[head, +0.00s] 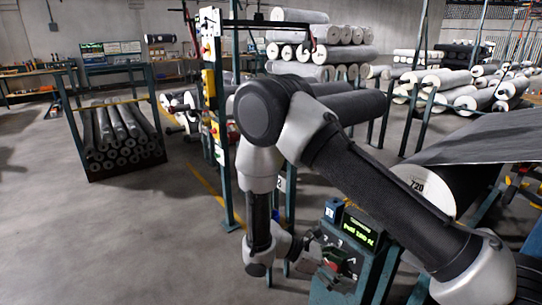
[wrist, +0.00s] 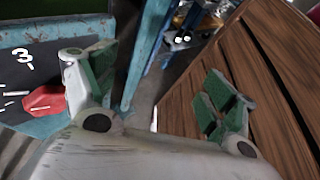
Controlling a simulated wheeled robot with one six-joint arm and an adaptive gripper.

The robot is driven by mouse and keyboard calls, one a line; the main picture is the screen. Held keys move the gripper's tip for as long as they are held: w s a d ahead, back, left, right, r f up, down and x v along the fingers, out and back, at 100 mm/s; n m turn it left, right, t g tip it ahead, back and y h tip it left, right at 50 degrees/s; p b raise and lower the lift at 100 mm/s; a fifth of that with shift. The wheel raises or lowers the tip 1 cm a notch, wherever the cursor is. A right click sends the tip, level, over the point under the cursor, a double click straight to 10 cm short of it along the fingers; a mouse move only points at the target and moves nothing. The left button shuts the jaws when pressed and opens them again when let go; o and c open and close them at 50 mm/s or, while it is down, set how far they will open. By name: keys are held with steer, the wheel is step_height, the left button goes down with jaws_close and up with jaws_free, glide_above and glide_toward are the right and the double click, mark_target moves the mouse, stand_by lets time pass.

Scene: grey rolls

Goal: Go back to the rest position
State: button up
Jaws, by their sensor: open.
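My gripper (wrist: 155,92) is open, its two green-padded fingers spread wide with nothing between them. In the head view my arm reaches down to the front, and the gripper (head: 325,262) is in front of the teal control box (head: 376,272), partly hidden against it. The box has a lit green display (head: 358,231). In the wrist view a red knob (wrist: 44,101) sits on a dark dial face with a white 3, left of the left finger. I cannot tell whether that finger touches the knob.
A large grey roll marked 720 (head: 430,188) lies at the right. A teal post with a red-and-yellow switch panel (head: 212,85) stands behind my arm. A rack of rolls (head: 120,135) is at the left. Brown slatted boards (wrist: 275,85) are close to the right finger. Open floor lies front left.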

steer(key=s+d+r+m+t+y, duration=0.2)
steer(key=s+d+r+m+y, duration=0.2)
steer(key=r, duration=0.7)
steer(key=s+d+r+m+t+y, duration=0.2)
steer(key=s+d+r+m+y, duration=0.2)
steer(key=d+r+m, duration=0.3)
steer(key=s+d+r+m+t+y, duration=0.2)
steer(key=d+r+m+y, duration=0.3)
steer(key=r, duration=1.2)
steer(key=shift+s+d+r+m, duration=0.2)
steer(key=shift+s+d+m, duration=0.2)
steer(key=shift+s+m, duration=0.4)
steer(key=shift+s, duration=0.1)
steer(key=shift+c, duration=0.2)
jaws_close()
